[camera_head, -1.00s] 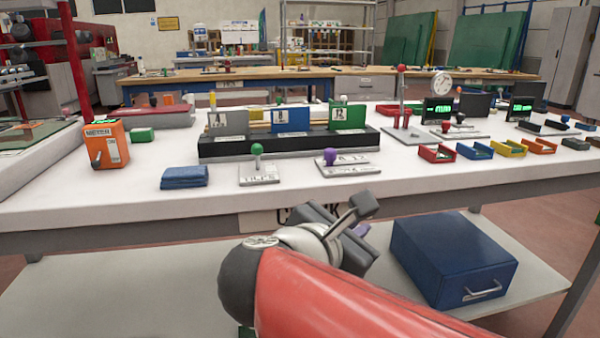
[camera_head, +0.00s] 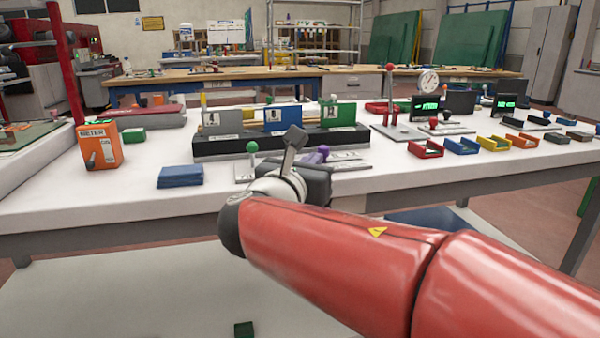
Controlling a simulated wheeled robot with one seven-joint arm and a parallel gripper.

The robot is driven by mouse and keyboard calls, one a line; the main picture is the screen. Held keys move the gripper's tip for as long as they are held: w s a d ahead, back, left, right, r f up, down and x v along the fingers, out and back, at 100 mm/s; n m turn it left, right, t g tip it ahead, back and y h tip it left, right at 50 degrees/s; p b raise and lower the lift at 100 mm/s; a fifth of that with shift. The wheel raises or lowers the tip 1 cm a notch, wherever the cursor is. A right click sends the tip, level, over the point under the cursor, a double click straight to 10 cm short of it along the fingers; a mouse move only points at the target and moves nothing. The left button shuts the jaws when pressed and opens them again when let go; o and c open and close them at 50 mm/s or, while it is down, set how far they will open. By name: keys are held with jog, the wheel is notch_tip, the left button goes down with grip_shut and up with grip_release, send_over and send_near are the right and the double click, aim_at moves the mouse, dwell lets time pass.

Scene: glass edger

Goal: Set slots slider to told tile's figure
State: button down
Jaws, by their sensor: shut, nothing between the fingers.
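I cannot tell which control, if either, is the slots slider. My gripper (camera_head: 303,178) is at the table's front edge, in front of these two plates in the picture. It is shut and empty; its fingertips are mostly hidden.
White tabletop (camera_head: 100,198) is clear at front left.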

aim_at(334, 157)
jog(key=shift+x, duration=1)
jog(key=d, duration=0.1)
jog(key=w+d, duration=0.1)
jog(key=d, duration=0.1)
jog(key=shift+d+b, duration=0.25)
jog(key=shift+b, duration=0.1)
jog(key=shift+s+a, duration=0.1)
